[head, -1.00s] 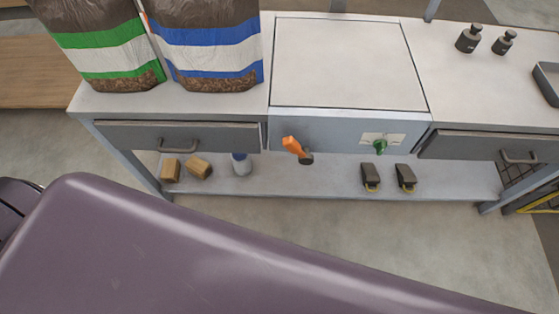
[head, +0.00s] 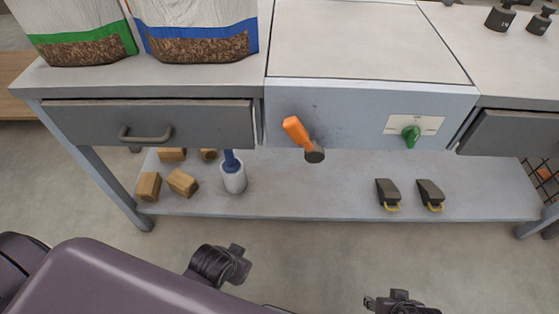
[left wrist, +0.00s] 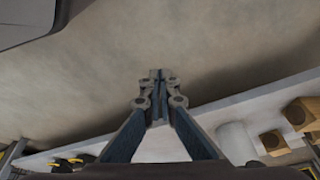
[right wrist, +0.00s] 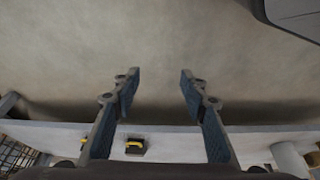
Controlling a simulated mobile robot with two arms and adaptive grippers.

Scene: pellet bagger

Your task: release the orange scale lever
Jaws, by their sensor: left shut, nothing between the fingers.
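The orange scale lever (head: 297,132) is on the front panel (head: 350,105) of the scale in the head view. Its handle tilts up and to the left from a dark round hub (head: 315,152). My left gripper (left wrist: 158,75) is shut and empty in the left wrist view, above the floor with the lower shelf behind it. My right gripper (right wrist: 159,74) is open and empty in the right wrist view, also over the floor. Both are apart from the lever, which neither wrist view shows.
A green knob (head: 411,134) sits right of the lever. A grey drawer (head: 150,124) is to its left. The lower shelf (head: 310,195) holds wooden blocks (head: 181,182), a white cylindrical container (head: 233,178) and two dark wedges (head: 388,193). Two pellet bags (head: 200,35) stand on top.

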